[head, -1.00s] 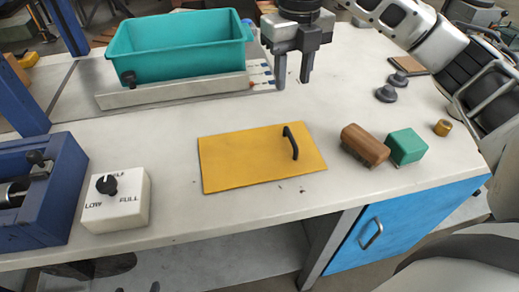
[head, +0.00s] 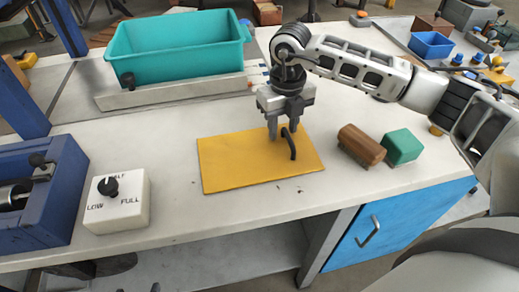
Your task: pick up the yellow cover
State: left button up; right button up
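The yellow cover (head: 243,164) is a flat plate lying on the white worktop. It has a black upright handle (head: 289,143) near its right side. My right gripper (head: 282,130) points down over the right part of the cover, with its fingertips beside the top of the handle. Its two fingers look apart. I cannot tell whether a finger touches the handle, and it holds nothing that I can see. My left gripper is not in view.
A teal bin (head: 180,48) stands behind the cover. A brown cylinder (head: 361,145) and a green block (head: 402,147) lie to its right. A white box with a LOW/FULL knob (head: 117,203) and a blue machine (head: 45,190) stand to the left.

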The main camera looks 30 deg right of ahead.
grip_shut()
jog(key=shift+r, duration=0.1)
dwell(0.3)
